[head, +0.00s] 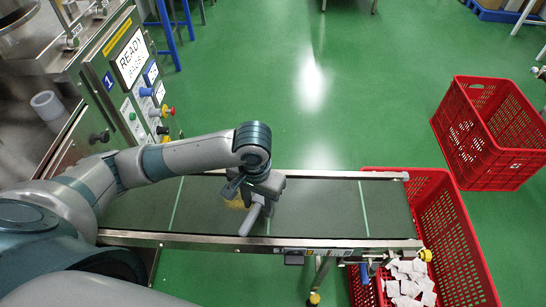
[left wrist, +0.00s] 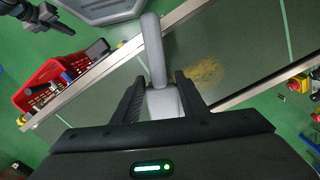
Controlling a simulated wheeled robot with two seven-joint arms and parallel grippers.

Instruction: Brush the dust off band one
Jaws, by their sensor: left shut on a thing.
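My left gripper (head: 258,197) is over the middle of the dark green conveyor belt (head: 325,205). It is shut on a grey tool with a rounded handle (head: 250,219), which I take to be the brush. In the left wrist view the brush (left wrist: 153,50) is between the two dark fingers of my left gripper (left wrist: 160,100). No bristles show. A yellow-brown dust patch (left wrist: 200,75) lies on the belt beside the handle. In the head view the dust (head: 235,203) shows just left of the gripper, partly hidden by it. I cannot tell whether the brush touches the belt.
Metal rails (head: 215,240) edge the belt. A machine panel (head: 128,75) marked "1" and "READY" stands at the belt's left end. A red crate with white teabags (head: 408,283) is at the right end. Another red crate (head: 490,130) stands on the green floor beyond.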

